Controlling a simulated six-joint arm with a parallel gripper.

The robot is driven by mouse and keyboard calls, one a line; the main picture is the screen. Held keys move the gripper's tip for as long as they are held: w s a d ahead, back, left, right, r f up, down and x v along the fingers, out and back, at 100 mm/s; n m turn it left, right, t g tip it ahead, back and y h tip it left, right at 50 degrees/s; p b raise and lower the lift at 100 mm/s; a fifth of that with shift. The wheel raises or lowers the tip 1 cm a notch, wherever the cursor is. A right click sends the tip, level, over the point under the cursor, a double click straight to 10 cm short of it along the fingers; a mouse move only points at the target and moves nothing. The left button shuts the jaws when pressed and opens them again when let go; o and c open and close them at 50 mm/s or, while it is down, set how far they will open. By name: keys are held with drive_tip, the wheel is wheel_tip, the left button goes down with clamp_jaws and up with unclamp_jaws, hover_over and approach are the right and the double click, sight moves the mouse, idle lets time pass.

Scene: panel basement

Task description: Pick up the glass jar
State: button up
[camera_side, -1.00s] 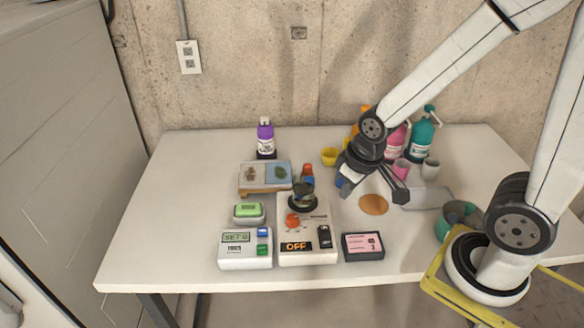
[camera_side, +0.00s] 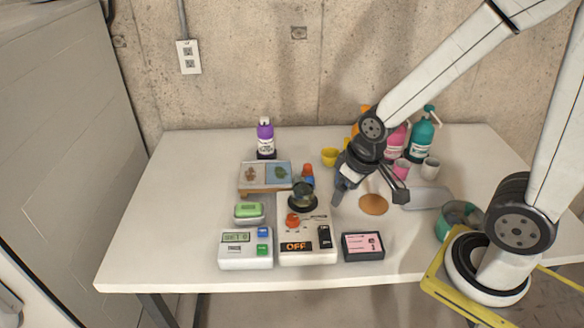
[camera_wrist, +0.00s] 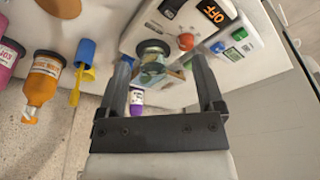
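The glass jar (camera_side: 302,194) is a small clear vessel with a dark greenish look. It stands on the dark round plate of a white stirrer-like device (camera_side: 291,246) near the middle of the table. In the wrist view the jar (camera_wrist: 154,66) appears between my fingers, partly see-through. My gripper (camera_side: 370,194) is open and empty, to the right of the jar in the side view and apart from it. The open fingers also show in the wrist view (camera_wrist: 160,72).
A timer-like box (camera_side: 245,248) stands left of the device and a pink-faced box (camera_side: 363,246) right of it. Cups and bottles crowd the back right. The table's left side is clear.

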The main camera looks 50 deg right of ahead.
drive_tip(key=shift+o, duration=0.3)
drive_tip(key=m+g, duration=0.3)
drive_tip(key=m, duration=1.4)
approach(304, 189)
wheel_tip(304, 189, down, 5)
drive_tip(key=w+d, duration=0.2)
drive_tip(key=shift+s+d+f, duration=0.15)
drive_tip(key=shift+f, duration=0.05)
drive_tip(key=shift+f, duration=0.1)
drive_tip(key=shift+f, duration=1.2)
drive_tip(key=shift+f, duration=2.55)
